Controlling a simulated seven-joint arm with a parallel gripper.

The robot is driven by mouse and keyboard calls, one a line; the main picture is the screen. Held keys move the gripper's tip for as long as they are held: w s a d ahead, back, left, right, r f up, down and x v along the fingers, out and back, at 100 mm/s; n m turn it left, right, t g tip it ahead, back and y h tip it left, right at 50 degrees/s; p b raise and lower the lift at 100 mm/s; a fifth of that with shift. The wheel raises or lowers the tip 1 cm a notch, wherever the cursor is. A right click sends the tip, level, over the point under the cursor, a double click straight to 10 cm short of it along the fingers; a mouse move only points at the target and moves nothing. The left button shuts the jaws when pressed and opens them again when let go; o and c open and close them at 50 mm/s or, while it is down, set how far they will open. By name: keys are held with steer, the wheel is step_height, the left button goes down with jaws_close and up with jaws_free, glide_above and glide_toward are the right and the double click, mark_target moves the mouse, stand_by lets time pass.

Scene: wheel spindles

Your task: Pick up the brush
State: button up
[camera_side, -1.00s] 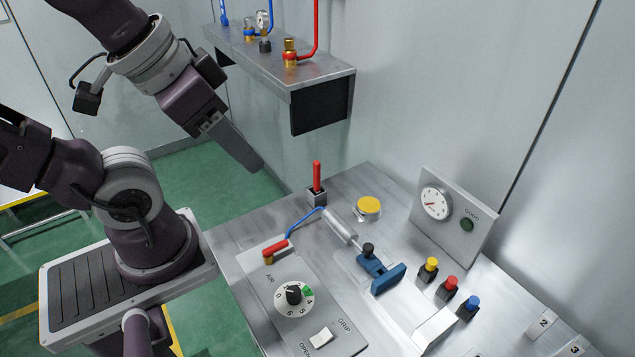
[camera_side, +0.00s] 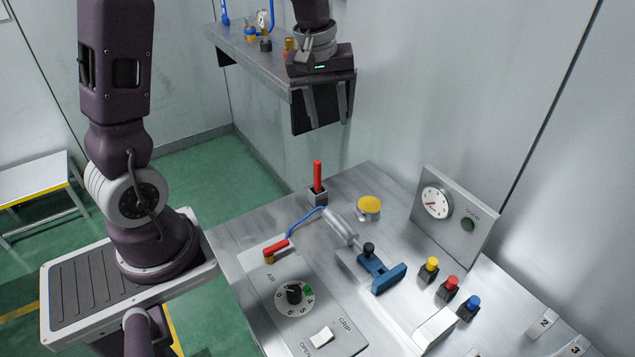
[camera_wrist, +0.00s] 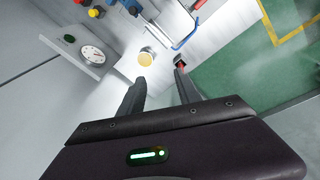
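No object is plainly recognisable as a brush. A red upright handle (camera_side: 317,176) stands in a small grey block (camera_side: 317,197) at the back left of the metal bench; I cannot tell whether it is the brush's handle. In the wrist view, a red end (camera_wrist: 181,66) shows by the right fingertip. My gripper (camera_side: 329,122) points down, high above the bench's back edge, in front of the wall shelf. Its fingers are apart with nothing between them, and the wrist view also shows the open gripper (camera_wrist: 160,75).
The wall shelf (camera_side: 270,62) with fittings is close behind my gripper. The bench carries a yellow round button (camera_side: 369,206), a blue clamp (camera_side: 381,274), a gauge panel (camera_side: 455,216), a dial (camera_side: 294,294) and coloured buttons (camera_side: 450,286). Open air lies between gripper and bench.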

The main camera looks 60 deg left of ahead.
mark_target(317, 171)
steer(key=w+a+f+n, duration=0.1)
steer(key=a+f+n, duration=0.1)
steer(key=f, duration=0.6)
steer(key=w+a+f+n+g, duration=0.1)
steer(key=w+a+f+n, duration=0.1)
steer(key=a+f, duration=0.3)
steer(key=w+a+f+n+g, duration=0.1)
steer(key=a+f, duration=0.3)
steer(key=f, duration=0.7)
steer(key=shift+w+f+n, duration=0.15)
steer(key=shift+w+n, duration=0.25)
steer(key=shift+n, duration=0.4)
jaws_close()
